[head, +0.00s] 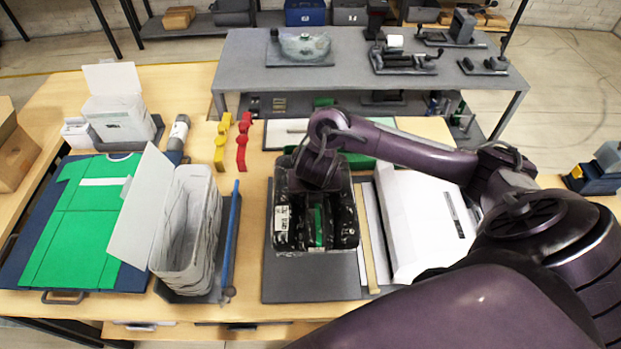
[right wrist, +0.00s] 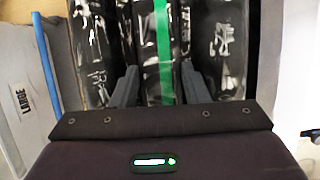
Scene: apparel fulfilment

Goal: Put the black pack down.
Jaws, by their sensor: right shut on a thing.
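A black glossy pack with a green stripe (head: 317,228) stands in the middle of a row of black packs on a dark grey mat (head: 310,278). It also shows in the right wrist view (right wrist: 162,50), between my two fingers. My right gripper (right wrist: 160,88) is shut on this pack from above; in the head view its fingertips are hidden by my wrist. Other black packs are close on both sides, one on the left (right wrist: 98,45) and one on the right (right wrist: 218,50). I cannot tell whether the held pack touches the mat. My left gripper is out of view.
A grey bin of bags (head: 188,225) stands left of the mat, with a blue rod (head: 230,235) between. A green shirt (head: 85,215) lies on a dark board further left. A white box (head: 420,222) is at the right. The mat's front part is bare.

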